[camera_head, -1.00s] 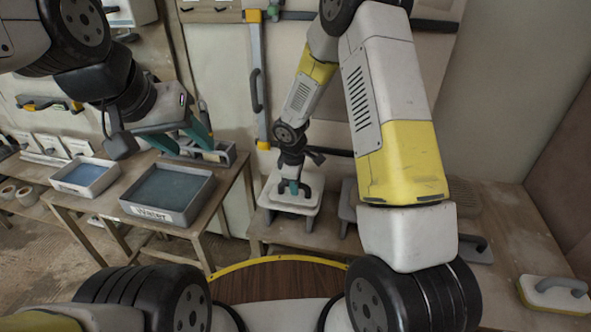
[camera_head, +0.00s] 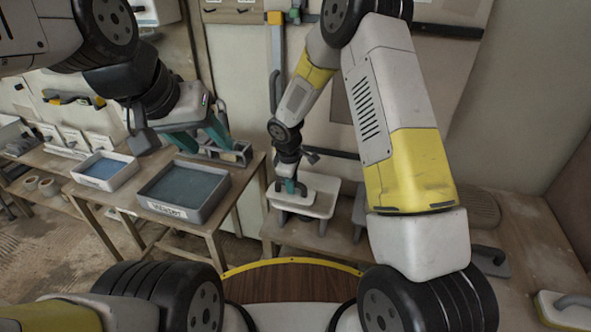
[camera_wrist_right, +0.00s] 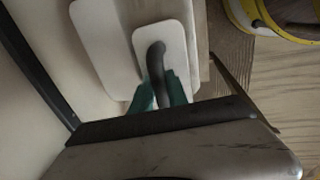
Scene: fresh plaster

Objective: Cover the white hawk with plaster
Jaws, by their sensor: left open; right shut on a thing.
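The white hawk (camera_head: 325,187) is a broad white plate at the front left of the right-hand bench. A small white float (camera_wrist_right: 178,38) with a dark curved handle (camera_wrist_right: 156,62) is over the hawk, which shows as the larger plate (camera_wrist_right: 96,32) in the right wrist view. My right gripper (camera_head: 289,187) is shut on the float's handle. I cannot tell whether float and hawk touch. The hawk's visible face looks bare and pale. My left gripper (camera_head: 201,139) is open, with teal fingers apart, above the back of the water tray (camera_head: 205,213).
A smaller blue-filled tray (camera_head: 104,170) stands left of the water tray. A grey rack (camera_head: 237,153) is behind it. Another float (camera_head: 568,308) lies at the bench's right end. A yellow-rimmed round wooden top (camera_head: 290,283) is in front.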

